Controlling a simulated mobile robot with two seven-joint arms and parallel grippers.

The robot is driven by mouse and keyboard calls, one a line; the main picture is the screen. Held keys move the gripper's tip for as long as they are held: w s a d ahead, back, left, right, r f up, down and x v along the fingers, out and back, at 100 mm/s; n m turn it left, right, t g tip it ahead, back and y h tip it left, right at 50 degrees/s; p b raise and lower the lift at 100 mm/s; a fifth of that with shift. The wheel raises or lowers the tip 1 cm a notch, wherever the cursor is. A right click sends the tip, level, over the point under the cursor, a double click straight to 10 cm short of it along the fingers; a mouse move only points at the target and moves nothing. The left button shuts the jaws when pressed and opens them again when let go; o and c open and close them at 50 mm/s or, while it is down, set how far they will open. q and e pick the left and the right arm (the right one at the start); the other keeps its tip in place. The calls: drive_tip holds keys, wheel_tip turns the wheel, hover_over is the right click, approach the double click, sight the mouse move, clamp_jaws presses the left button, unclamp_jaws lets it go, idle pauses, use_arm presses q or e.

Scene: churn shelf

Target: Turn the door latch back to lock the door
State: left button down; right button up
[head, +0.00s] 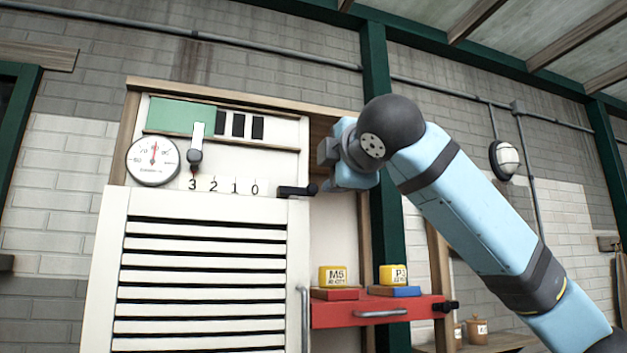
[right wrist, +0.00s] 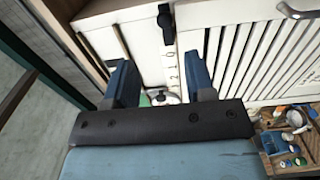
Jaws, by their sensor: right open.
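The louvered white door (head: 205,270) stands in the lower part of the cabinet and looks closed. The black door latch (head: 297,190) lies roughly horizontal at its top right corner, just right of the number strip. In the right wrist view the latch (right wrist: 165,24) shows at the top, beyond the fingertips. My right gripper (head: 326,167) is just above and to the right of the latch in the head view. In the right wrist view the right gripper (right wrist: 163,75) has its fingers spread, with nothing between them. My left gripper is not in view.
Above the door are a round gauge (head: 153,160), a slider lever (head: 196,150) and a number strip (head: 222,185). A red shelf (head: 335,316) at the right holds yellow blocks (head: 333,275). A grey door handle (head: 304,320) stands upright below the latch.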

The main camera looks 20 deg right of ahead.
sight(313, 188)
drive_tip(key=w, duration=0.3)
drive_tip(key=w+p, duration=0.1)
drive_tip(key=w, duration=0.2)
drive_tip(key=w+p, duration=0.1)
drive_tip(key=w, duration=0.2)
drive_tip(key=shift+w+a+f, duration=0.1)
drive_tip(key=shift+w+f, duration=0.05)
drive_tip(key=shift+f, duration=0.15)
drive_tip(key=shift+w+r+p, duration=0.1)
drive_tip(key=shift+w+p, duration=0.15)
drive_tip(key=shift+p, duration=0.05)
drive_tip(key=shift+w+a, duration=0.1)
drive_tip(key=shift+w, duration=0.3)
drive_tip(key=shift+w+f, duration=0.2)
drive_tip(key=shift+w, duration=0.25)
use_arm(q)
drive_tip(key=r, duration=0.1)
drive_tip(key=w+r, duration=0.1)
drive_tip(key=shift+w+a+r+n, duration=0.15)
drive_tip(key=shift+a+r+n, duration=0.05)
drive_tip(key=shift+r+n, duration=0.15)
use_arm(e)
drive_tip(key=shift+s+r, duration=0.1)
drive_tip(key=shift+s, duration=0.05)
drive_tip(key=c, duration=0.9)
